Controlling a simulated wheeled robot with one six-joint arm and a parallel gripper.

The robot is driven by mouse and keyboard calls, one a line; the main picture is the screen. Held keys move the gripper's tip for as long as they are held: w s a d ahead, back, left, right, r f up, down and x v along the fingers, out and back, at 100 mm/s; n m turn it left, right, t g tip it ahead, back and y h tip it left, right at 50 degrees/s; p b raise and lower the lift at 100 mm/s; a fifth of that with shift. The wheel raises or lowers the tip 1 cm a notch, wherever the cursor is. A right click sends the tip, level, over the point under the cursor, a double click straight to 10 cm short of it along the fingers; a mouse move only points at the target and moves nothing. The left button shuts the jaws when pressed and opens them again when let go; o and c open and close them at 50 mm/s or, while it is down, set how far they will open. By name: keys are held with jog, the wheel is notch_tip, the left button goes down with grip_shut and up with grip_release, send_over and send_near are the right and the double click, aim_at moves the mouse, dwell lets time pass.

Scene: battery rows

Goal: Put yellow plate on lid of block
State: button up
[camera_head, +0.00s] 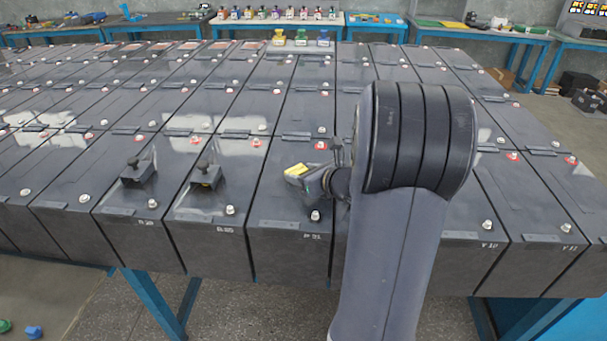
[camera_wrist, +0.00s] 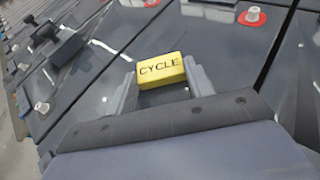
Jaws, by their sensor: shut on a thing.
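The yellow plate (camera_wrist: 161,69), marked "CYCLE", is between the two fingers of my gripper (camera_wrist: 160,88) in the wrist view. The gripper is shut on it. In the head view my gripper (camera_head: 300,178) holds the yellow plate (camera_head: 297,169) over the lid of a dark battery block (camera_head: 290,235) in the front row. I cannot tell whether the plate touches the lid. My arm hides the blocks just to the right.
Two black knobbed pieces (camera_head: 138,173) (camera_head: 206,176) stand on the two blocks to the left. White terminals and red rings dot the lids. Yellow, green and blue items (camera_head: 302,38) stand at the far end of the rows. Blue tables (camera_head: 275,22) line the back.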

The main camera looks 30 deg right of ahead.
jog(key=shift+f, duration=0.15)
jog(key=o, duration=1)
jog(key=shift+c, duration=0.2)
jog(key=shift+r, duration=0.35)
jog(key=v, duration=1.2)
